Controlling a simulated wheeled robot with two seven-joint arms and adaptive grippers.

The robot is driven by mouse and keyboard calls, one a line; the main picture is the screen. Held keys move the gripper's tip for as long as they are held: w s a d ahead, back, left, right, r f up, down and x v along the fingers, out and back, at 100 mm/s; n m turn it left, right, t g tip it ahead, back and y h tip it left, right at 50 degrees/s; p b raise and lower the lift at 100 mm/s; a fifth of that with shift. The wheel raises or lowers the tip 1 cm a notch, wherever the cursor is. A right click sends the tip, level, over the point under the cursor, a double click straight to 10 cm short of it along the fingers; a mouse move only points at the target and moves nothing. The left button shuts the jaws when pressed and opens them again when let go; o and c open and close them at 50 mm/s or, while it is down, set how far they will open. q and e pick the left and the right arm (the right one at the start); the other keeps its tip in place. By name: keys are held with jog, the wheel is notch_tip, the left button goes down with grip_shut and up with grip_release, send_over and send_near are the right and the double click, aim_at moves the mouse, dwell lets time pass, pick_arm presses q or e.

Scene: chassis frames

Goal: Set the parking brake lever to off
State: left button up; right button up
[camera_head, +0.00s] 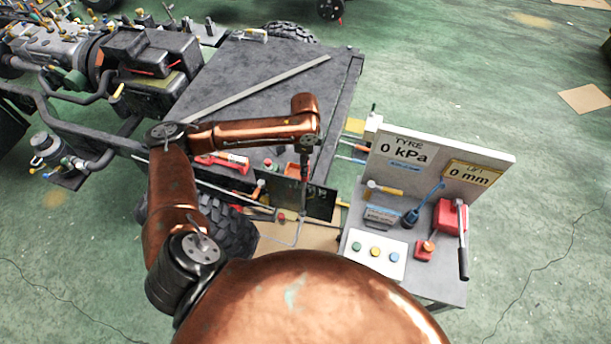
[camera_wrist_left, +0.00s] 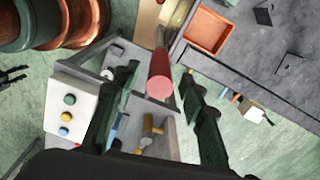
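In the left wrist view, a lever with a round red grip (camera_wrist_left: 160,75) points up toward the camera; I take it to be the parking brake lever. My left gripper (camera_wrist_left: 158,82) is open, with one dark green finger on each side of the red grip. Gaps show between the grip and both fingers. In the head view my left arm reaches over the edge of the chassis and my left gripper (camera_head: 303,182) points down there, small and partly unclear. Any off marking is not readable. My right gripper is in neither view.
An orange tray (camera_wrist_left: 208,32) sits beside the lever on the dark chassis deck (camera_head: 270,75). To the right stands a grey cart (camera_head: 455,287) with a TYRE display board (camera_head: 440,150), a button panel (camera_head: 375,254) and a red jack (camera_head: 449,218). A tyre (camera_head: 228,228) is below my arm.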

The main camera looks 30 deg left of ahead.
pick_arm(q)
notch_tip(320, 180, down, 7)
jog(key=shift+f+p, duration=0.1)
jog(key=shift+p, duration=0.25)
jog(key=shift+c, duration=0.7)
grip_shut()
